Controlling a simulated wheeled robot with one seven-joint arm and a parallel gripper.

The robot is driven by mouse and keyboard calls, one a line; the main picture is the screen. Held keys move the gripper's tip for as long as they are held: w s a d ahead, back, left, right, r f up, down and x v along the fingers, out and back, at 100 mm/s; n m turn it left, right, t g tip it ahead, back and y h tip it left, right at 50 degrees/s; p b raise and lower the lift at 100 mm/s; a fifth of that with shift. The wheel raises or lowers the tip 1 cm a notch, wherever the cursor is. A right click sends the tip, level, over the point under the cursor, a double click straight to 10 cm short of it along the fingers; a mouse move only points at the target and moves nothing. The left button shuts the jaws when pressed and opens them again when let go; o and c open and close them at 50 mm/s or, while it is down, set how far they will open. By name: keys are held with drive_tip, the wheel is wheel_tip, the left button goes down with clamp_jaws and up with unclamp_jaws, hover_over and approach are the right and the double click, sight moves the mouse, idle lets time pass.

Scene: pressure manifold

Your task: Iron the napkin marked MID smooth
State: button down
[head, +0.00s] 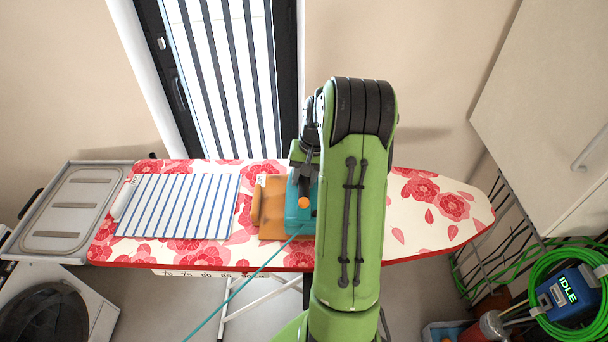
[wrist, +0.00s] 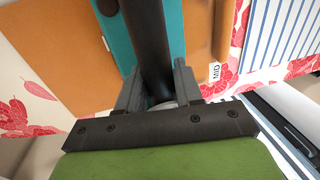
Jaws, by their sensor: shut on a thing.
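The orange napkin (head: 272,222) lies on the ironing board, left of my arm. A raised ridge runs along its left edge. It also shows in the wrist view (wrist: 60,50), where a white MID tag (wrist: 215,72) sits at its corner. A teal iron (head: 298,190) with an orange knob is over the right part of the napkin; I cannot tell whether its sole touches the cloth. In the wrist view, my gripper (wrist: 158,88) is shut on the iron's dark handle (wrist: 150,40). My arm hides the napkin's right side in the head view.
A blue-striped napkin (head: 175,208) lies left on the floral ironing board (head: 440,205). A metal tray-like rest (head: 75,205) adjoins the board's left end. The iron's teal cord (head: 250,276) trails down-left. The board's right end is clear. A blue IDLE box (head: 566,292) and green hose stand lower right.

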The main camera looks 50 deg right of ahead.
wheel_tip(320, 180, down, 2)
drive_tip(key=shift+f+b, duration=0.1)
drive_tip(key=shift+b, duration=0.5)
drive_tip(key=shift+w+a+r, duration=0.2)
drive_tip(key=shift+w+a, duration=0.2)
drive_tip(key=shift+a, duration=0.05)
drive_tip(key=shift+w+a, duration=2.1)
drive_tip(key=shift+w, duration=0.05)
drive_tip(key=shift+s+d+p, duration=0.35)
drive_tip(key=shift+d+p, duration=0.25)
drive_tip(key=shift+d, duration=0.75)
drive_tip(key=shift+s+d+p, duration=0.3)
drive_tip(key=shift+d+p, duration=0.35)
drive_tip(key=shift+d, duration=0.75)
drive_tip(key=shift+s+d+p, duration=0.35)
drive_tip(key=shift+d+p, duration=0.25)
drive_tip(key=shift+d, duration=0.75)
drive_tip(key=shift+s+a+f+b, duration=0.15)
drive_tip(key=shift+s+a+b, duration=0.05)
drive_tip(key=shift+s+b, duration=0.2)
drive_tip(key=shift+s+a+b, duration=0.7)
drive_tip(key=shift+s+a, duration=0.45)
drive_tip(key=shift+a, duration=0.1)
drive_tip(key=shift+s+a+r, duration=0.1)
drive_tip(key=shift+a+r, duration=0.05)
drive_tip(key=shift+r, duration=0.1)
drive_tip(key=shift+r+p, duration=2.9)
drive_tip(key=shift+r, duration=0.55)
